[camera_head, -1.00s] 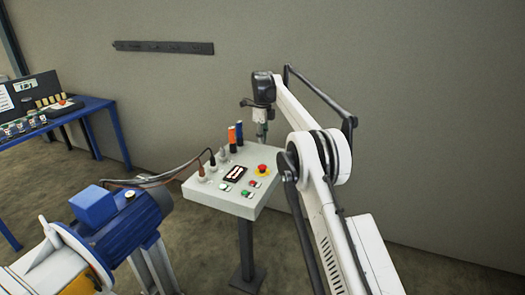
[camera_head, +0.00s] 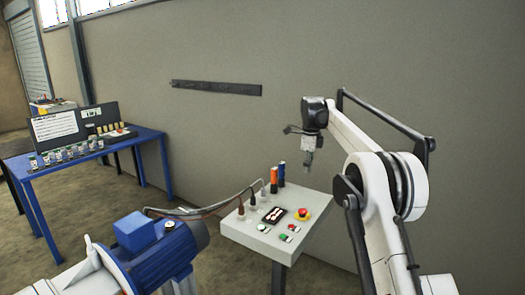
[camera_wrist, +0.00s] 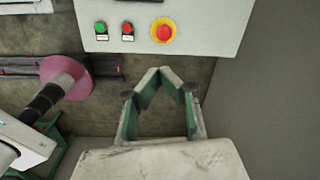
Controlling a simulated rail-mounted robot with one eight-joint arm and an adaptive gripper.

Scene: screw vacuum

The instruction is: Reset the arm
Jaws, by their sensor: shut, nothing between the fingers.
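My gripper (camera_head: 309,160) hangs from the raised white arm, above and behind the right back corner of the control panel (camera_head: 240,232). It is shut and empty, with its fingers pointing down. In the wrist view my gripper (camera_wrist: 162,72) shows its green-sided fingers meeting at the tips, below the edge of the panel (camera_wrist: 215,25). The red emergency button (camera_wrist: 164,33) on its yellow ring, a red button (camera_wrist: 127,28) and a green button (camera_wrist: 101,28) show on the panel. The fingers appear apart from the panel.
A blue motor (camera_head: 155,250) stands left of the panel, joined to it by cables (camera_head: 205,211). Orange and blue cylinders (camera_head: 274,180) stand at the panel's back. A blue table (camera_head: 140,136) with small items is at the far left. The wall (camera_head: 230,60) rises behind.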

